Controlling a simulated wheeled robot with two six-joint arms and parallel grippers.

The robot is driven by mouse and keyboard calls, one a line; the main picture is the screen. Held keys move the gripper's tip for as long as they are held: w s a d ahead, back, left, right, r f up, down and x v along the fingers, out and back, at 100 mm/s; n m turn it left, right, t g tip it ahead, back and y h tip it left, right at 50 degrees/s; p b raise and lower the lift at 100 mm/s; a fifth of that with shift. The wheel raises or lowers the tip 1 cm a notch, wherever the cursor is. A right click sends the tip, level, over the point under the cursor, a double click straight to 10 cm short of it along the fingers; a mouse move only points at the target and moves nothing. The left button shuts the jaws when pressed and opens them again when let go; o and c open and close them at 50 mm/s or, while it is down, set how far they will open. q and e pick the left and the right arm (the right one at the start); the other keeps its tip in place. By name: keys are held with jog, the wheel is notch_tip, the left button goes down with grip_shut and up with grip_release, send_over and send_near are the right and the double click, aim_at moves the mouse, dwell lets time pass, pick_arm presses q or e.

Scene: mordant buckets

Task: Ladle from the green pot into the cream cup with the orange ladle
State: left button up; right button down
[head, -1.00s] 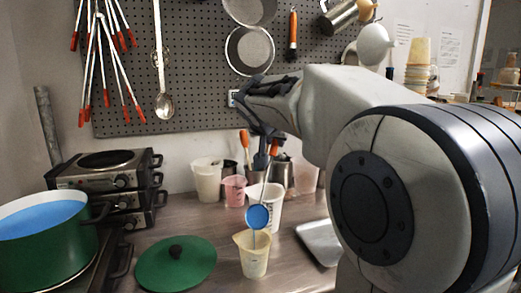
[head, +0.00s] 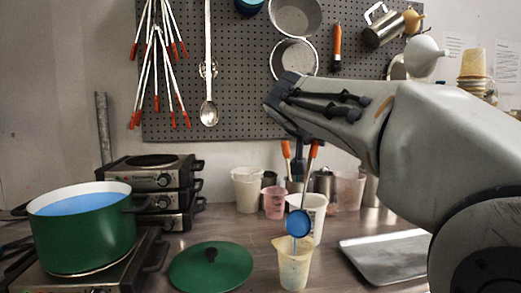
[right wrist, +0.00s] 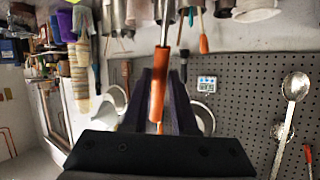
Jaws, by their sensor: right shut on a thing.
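The green pot (head: 82,240) holds blue liquid and stands on a hot plate at the left. The cream cup (head: 293,268) stands on the counter at the front middle. My right gripper (head: 300,158) is shut on the handle of the orange ladle (head: 314,152), which also shows between the fingers (right wrist: 158,100) in the right wrist view. The ladle's bowl (head: 299,223) is just above the cup, tilted, with blue in it. A thin blue stream (head: 295,245) runs from the bowl down into the cup. My left gripper is out of view.
A green lid (head: 211,268) lies on the counter left of the cup. A white container (head: 315,217), a pink beaker (head: 274,203) and other vessels stand close behind. A metal tray (head: 388,257) lies to the right. Tools hang on the pegboard (head: 240,100).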

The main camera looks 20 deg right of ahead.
jog(key=shift+t+h, duration=0.7)
jog(key=shift+h, duration=0.2)
jog(key=shift+w+a+b+v, duration=0.15)
jog(key=shift+b+v, duration=0.6)
jog(key=shift+b, duration=0.55)
jog(key=shift+w+a+b+v, duration=0.1)
jog(key=shift+b+v, duration=0.65)
jog(key=shift+b, duration=0.5)
jog(key=shift+w+a+b+v, duration=0.15)
jog(key=shift+b+v, duration=0.6)
jog(key=shift+b, duration=0.55)
jog(key=shift+r, duration=0.3)
notch_tip(320, 180, up, 5)
jog(key=p, duration=0.3)
jog(key=shift+f, duration=0.1)
